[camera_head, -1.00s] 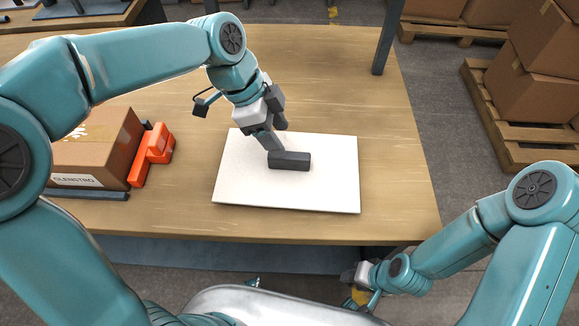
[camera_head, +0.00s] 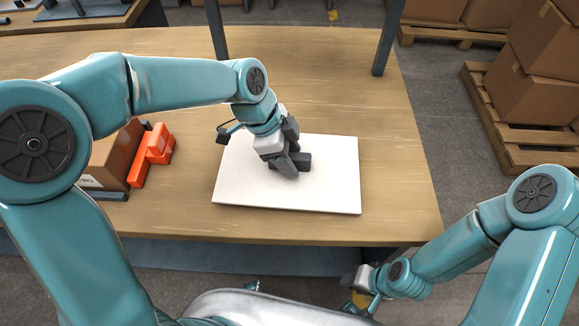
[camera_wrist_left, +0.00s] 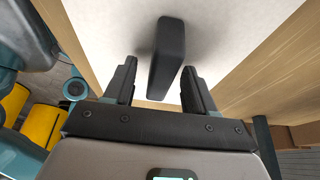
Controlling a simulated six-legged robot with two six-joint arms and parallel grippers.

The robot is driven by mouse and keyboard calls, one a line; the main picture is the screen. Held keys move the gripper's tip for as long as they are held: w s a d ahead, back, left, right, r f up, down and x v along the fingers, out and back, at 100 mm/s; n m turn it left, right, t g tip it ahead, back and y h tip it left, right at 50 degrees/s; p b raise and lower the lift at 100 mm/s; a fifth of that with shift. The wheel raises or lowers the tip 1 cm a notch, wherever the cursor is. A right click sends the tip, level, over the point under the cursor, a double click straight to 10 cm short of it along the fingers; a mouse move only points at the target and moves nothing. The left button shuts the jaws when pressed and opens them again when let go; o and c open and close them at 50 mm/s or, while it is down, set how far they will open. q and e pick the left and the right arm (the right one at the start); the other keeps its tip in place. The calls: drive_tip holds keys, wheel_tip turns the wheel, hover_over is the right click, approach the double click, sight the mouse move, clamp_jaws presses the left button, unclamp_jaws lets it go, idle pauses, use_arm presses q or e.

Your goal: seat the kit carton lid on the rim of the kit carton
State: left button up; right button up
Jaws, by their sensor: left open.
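The kit carton lid (camera_head: 330,190) appears as a white flat panel with a dark bar handle (camera_head: 305,161) on top. It lies on the wooden table. My left gripper (camera_head: 292,167) is open at the handle and hides part of it in the head view. In the left wrist view, the handle (camera_wrist_left: 168,50) stands between the two open fingers (camera_wrist_left: 160,75), with gaps at both sides. A brown carton (camera_head: 112,158) stands at the left, partly hidden by my left arm; I cannot tell if it is the kit carton. My right gripper (camera_head: 358,280) hangs low in front of the table.
An orange tool (camera_head: 152,155) lies beside the brown carton. Dark posts (camera_head: 388,38) rise from the back of the table (camera_head: 390,130). The table is clear behind and right of the panel. Stacked cartons on pallets (camera_head: 525,90) stand on the floor at right.

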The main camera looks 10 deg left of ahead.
use_arm(q)
drive_tip(key=shift+f, duration=0.25)
idle(0.4)
clamp_jaws()
